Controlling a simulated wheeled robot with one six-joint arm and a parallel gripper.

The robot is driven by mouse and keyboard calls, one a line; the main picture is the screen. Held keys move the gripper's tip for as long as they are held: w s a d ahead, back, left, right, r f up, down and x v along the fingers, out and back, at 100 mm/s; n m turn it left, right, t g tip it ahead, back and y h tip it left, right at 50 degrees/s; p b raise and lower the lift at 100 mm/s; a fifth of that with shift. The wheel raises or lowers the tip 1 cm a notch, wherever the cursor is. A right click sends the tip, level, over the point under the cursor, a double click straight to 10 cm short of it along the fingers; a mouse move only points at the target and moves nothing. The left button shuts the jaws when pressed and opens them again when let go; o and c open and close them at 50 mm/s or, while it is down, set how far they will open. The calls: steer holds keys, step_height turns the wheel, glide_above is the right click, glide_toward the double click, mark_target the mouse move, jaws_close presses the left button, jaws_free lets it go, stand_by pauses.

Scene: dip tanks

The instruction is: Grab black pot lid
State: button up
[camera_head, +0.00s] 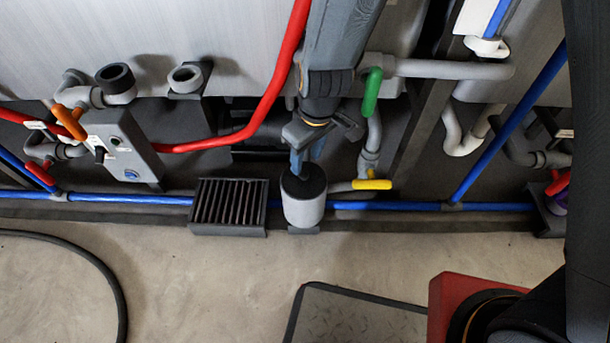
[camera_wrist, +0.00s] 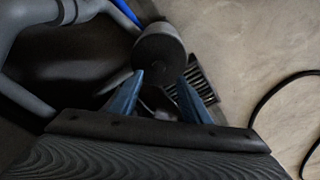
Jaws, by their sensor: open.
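The black pot lid (camera_head: 304,182) is the round dark top of a pale cylindrical pot (camera_head: 304,210) that stands at the foot of the tanks in the head view. In the wrist view the lid (camera_wrist: 158,62) is a dark round face just beyond the fingertips, with the pale pot side (camera_wrist: 160,33) behind it. My gripper (camera_head: 308,152) points down from above, close over the lid. In the wrist view its blue fingers (camera_wrist: 160,77) are apart with nothing held between them. Whether the fingertips touch the lid, I cannot tell.
A black slatted grate (camera_head: 229,204) lies left of the pot. A yellow-handled valve (camera_head: 372,184) is close on its right, and a green handle (camera_head: 372,92) sits higher. A blue pipe (camera_head: 400,206) runs behind. The concrete floor (camera_head: 200,265) in front is mostly clear.

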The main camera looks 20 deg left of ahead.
mark_target(304, 174)
steer(key=shift+w+f+b, duration=0.2)
steer(key=shift+f+b, duration=0.25)
steer(key=shift+f, duration=0.6)
steer(key=f+b, duration=0.2)
steer(key=f, duration=0.1)
steer(key=f+b, duration=0.1)
steer(key=shift+w+a+f, duration=0.2)
steer(key=shift+a+f, duration=0.1)
steer(key=shift+a, duration=0.05)
jaws_close()
steer(key=shift+r, duration=0.25)
